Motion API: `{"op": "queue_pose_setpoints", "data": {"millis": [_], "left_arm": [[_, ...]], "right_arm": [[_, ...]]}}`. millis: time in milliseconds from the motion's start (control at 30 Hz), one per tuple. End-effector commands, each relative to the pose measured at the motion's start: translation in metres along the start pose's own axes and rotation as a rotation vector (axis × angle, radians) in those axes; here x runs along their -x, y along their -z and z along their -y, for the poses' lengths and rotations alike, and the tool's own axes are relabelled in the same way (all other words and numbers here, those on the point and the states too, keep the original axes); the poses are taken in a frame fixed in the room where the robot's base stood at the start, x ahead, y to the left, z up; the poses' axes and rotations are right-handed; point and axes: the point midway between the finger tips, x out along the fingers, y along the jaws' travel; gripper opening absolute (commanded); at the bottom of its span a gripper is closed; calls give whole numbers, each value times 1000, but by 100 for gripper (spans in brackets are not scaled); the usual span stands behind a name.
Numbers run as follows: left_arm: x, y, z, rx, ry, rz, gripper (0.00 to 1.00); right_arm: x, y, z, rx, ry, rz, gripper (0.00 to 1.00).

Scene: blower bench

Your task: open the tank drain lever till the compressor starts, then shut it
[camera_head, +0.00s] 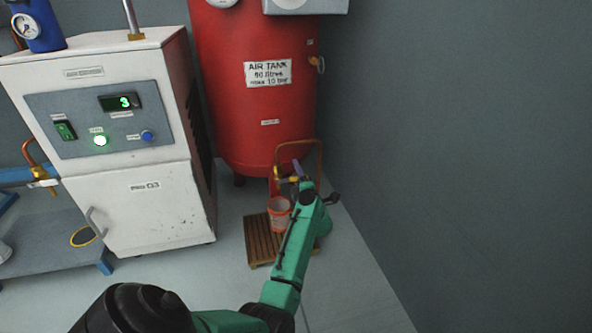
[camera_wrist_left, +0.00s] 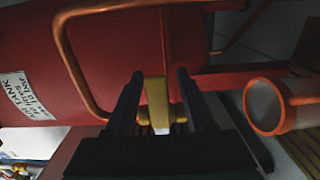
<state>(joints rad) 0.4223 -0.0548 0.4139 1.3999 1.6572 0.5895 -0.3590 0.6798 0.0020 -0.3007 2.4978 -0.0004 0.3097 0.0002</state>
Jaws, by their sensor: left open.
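The red air tank (camera_head: 255,110) stands at the back against the wall. A brass-yellow drain fitting (camera_head: 283,178) shows low at its front, beside a copper pipe loop (camera_head: 319,152). My left gripper (camera_head: 298,174) is at this fitting, reached by the green arm from below. In the left wrist view the open jaws (camera_wrist_left: 160,75) stand on either side of a yellow-brass piece (camera_wrist_left: 156,100), with gaps between it and the fingers. I cannot tell which part is the lever or how far it is turned. My right gripper is not in view.
An orange-rimmed bucket (camera_head: 279,214) stands on a wooden slatted pallet (camera_head: 258,240) below the fitting. A white machine cabinet (camera_head: 140,215) with a green lit display reading 3 (camera_head: 123,102) stands left of the tank. A dark wall (camera_head: 440,130) is close on the right.

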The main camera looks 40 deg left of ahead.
Motion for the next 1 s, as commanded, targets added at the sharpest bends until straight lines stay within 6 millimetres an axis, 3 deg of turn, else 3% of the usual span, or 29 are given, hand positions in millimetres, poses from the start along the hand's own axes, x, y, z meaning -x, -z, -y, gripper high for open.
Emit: {"op": "queue_pose_setpoints", "data": {"millis": [167, 300, 1000], "left_arm": [[0, 0, 0, 0, 0, 0, 54], [0, 0, 0, 0, 0, 0, 0], [0, 0, 0, -1, 1, 0, 0]], "right_arm": [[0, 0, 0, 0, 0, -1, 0], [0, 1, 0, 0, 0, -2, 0], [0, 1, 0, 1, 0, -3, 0]]}}
